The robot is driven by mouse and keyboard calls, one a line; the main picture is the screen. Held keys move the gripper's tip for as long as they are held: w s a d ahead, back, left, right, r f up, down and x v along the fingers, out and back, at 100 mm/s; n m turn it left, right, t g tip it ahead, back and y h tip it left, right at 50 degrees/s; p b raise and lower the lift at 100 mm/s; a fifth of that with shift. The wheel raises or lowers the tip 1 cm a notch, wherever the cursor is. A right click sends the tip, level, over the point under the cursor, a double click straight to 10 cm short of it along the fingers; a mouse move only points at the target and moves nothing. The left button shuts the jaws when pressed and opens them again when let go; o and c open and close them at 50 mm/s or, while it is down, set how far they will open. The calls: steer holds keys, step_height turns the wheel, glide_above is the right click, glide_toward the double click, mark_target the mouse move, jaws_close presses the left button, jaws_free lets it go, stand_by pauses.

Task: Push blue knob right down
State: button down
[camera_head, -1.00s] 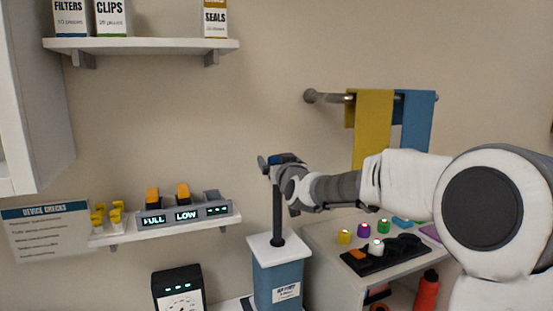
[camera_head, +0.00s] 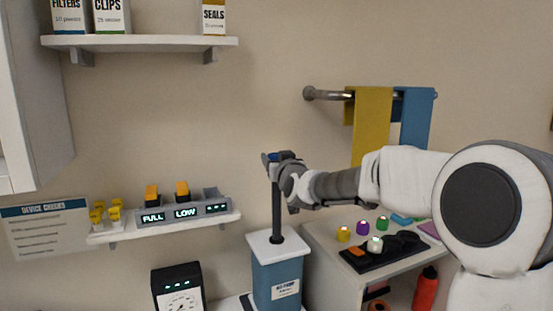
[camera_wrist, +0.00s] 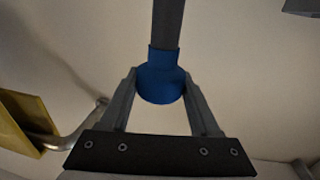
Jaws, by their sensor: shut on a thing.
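The blue knob (camera_wrist: 160,84) tops a dark upright rod (camera_head: 277,212) that rises from a blue box with a white lid (camera_head: 279,282). In the wrist view the knob sits between the two grey fingers of my gripper (camera_wrist: 160,92), which are shut on it. In the head view my gripper (camera_head: 278,160) is at the top of the rod, and only a little blue of the knob shows there. The rod stands well out above the lid.
A low cabinet (camera_head: 325,240) on the right holds colored knobs and a black tray (camera_head: 372,260). A gauge box (camera_head: 180,288) stands at left. A shelf (camera_head: 165,228) with displays (camera_head: 185,212) is on the wall. Towels (camera_head: 371,125) hang above my arm.

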mark_target(277, 238)
steer(key=shift+f, duration=0.1)
step_height(277, 238, down, 20)
steer(key=b, duration=1.9)
steer(key=shift+f, duration=0.1)
steer(key=shift+c, duration=0.8)
jaws_free()
steer(key=shift+o, duration=0.2)
steer(key=shift+r, duration=0.2)
